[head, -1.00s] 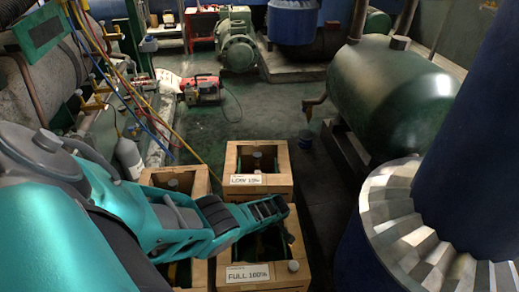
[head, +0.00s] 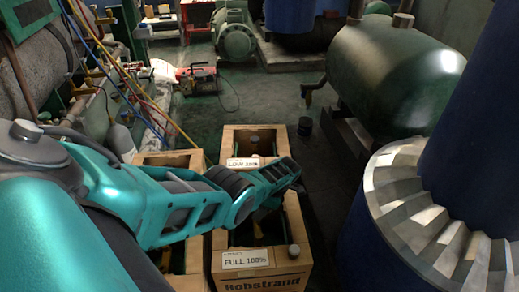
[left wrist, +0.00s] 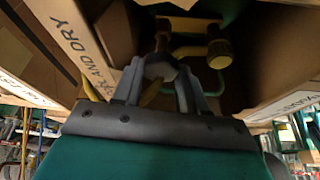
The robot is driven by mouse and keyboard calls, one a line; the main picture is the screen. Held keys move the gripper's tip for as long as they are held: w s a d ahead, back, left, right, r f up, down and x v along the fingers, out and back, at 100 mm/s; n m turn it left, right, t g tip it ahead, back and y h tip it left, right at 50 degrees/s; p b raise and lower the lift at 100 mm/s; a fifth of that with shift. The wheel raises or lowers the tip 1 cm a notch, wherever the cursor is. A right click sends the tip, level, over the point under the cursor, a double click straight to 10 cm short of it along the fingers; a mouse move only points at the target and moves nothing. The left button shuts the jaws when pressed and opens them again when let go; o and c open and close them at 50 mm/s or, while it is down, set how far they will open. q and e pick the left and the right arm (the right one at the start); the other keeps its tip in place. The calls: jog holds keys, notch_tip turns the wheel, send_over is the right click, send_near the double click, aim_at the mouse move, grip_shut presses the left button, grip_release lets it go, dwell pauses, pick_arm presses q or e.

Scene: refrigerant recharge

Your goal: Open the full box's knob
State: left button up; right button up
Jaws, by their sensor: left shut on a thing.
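The full box (head: 262,281) is an open wooden-coloured box with a "FULL 100%" label (head: 246,260), at the bottom middle of the head view. My left arm reaches over it from the left, and the dark inside is partly hidden. In the left wrist view my left gripper (left wrist: 160,88) is inside a box, its two fingers closed on either side of a grey rounded piece (left wrist: 160,67), which looks like the knob. Brass fittings (left wrist: 218,52) and a green pipe lie just beyond it. My right gripper is not in view.
The box with the "LOW" label (head: 244,163) stands just behind, and another open box (head: 170,158) is to the left. A big blue column and a green tank (head: 390,75) stand to the right.

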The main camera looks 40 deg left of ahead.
pick_arm(q)
jog(key=shift+a+n, duration=0.2)
jog(key=shift+n, duration=0.4)
jog(key=shift+s+g+b, duration=0.1)
jog(key=shift+g+b, duration=0.2)
jog(key=o, duration=1)
jog(key=shift+o, duration=0.3)
jog(key=shift+w+d+r, duration=0.1)
jog(key=shift+w, duration=0.1)
